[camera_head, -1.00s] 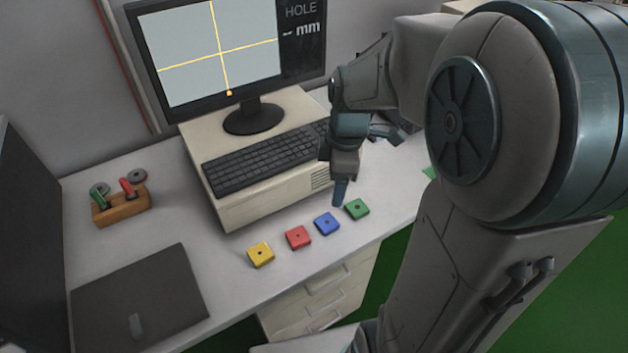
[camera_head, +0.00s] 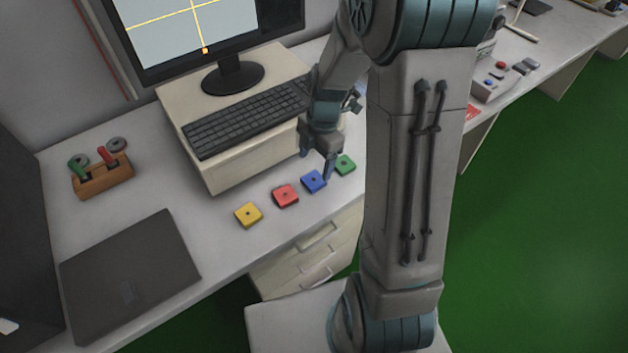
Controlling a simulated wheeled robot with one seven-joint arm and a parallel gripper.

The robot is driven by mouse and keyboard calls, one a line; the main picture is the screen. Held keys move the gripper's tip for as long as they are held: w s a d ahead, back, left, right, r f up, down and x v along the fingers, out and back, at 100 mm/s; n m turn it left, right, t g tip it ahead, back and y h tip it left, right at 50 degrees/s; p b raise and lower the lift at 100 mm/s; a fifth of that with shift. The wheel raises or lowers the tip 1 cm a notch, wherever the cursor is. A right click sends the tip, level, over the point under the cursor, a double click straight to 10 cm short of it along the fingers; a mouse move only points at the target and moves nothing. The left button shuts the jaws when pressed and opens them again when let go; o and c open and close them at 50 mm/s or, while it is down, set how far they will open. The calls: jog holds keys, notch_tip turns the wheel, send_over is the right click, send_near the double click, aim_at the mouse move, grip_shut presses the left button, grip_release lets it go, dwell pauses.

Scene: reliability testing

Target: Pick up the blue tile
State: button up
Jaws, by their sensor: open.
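The blue tile (camera_head: 313,183), a small square with a dark centre hole, lies flat on the white desk. It is in a row with a yellow tile (camera_head: 248,215), a red tile (camera_head: 285,196) and a green tile (camera_head: 345,165). My gripper (camera_head: 316,164) is open and empty, pointing down just above and behind the blue tile. One finger is at the tile's right side, near the green tile; the other is further left and back. I cannot tell whether a finger touches the tile.
A beige computer case (camera_head: 225,170) with a keyboard (camera_head: 245,118) and monitor (camera_head: 200,35) stands close behind the tiles. A wooden holder (camera_head: 103,177) and a dark flat panel (camera_head: 130,275) are on the left. The desk's front edge (camera_head: 290,246) is near the tiles.

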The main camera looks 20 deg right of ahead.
aim_at(314, 179)
jog(key=shift+s+a+f, duration=0.1)
jog(key=shift+f, duration=1.35)
jog(key=shift+s+a+f, duration=0.1)
jog(key=shift+f, duration=1.3)
jog(key=c, duration=1.1)
